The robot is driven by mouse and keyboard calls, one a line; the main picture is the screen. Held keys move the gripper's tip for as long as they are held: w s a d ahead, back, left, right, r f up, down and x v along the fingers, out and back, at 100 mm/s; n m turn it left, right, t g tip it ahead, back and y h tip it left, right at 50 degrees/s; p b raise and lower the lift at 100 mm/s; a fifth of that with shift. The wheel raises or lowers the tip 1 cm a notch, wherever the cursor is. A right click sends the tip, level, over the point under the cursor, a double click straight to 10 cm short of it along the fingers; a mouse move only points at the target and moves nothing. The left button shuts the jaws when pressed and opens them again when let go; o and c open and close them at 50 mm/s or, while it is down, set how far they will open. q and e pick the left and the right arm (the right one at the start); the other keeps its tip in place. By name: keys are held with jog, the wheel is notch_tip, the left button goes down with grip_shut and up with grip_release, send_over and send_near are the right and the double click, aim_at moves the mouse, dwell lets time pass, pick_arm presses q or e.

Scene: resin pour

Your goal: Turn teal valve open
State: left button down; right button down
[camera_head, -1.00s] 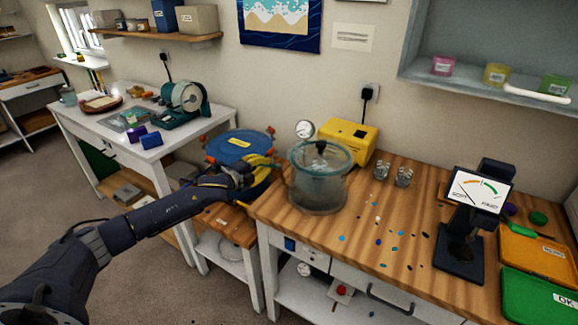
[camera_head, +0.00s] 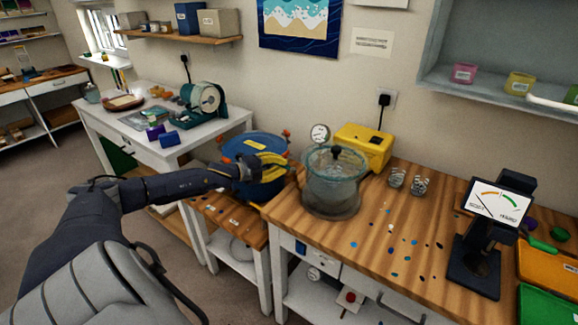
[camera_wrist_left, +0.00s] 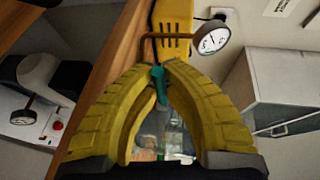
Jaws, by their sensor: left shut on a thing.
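The teal valve (camera_wrist_left: 157,88) shows in the left wrist view as a small lever below a copper-coloured pipe with a round gauge (camera_wrist_left: 210,38). My left gripper (camera_wrist_left: 157,70) has its yellow fingertips closed on the valve's upper end, and the lower part hangs between the fingers. In the head view my left gripper (camera_head: 286,160) reaches in from the left, in front of the blue lidded pot and just left of the clear chamber (camera_head: 332,190). The valve cannot be made out there. My right gripper is in neither view.
The yellow pump (camera_head: 364,145) stands behind the chamber on the wooden bench (camera_head: 375,270). The blue pot (camera_head: 240,143) with orange clamps stands on a low stand to the left. Two small cups (camera_head: 397,178), scattered coloured spots and a dial stand (camera_head: 473,270) are to the right.

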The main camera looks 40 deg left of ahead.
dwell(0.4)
pick_arm(q)
jog(key=c, duration=1.5)
grip_release()
jog(key=shift+s, duration=0.1)
jog(key=shift+v, duration=5.8)
jog(key=shift+r, duration=0.1)
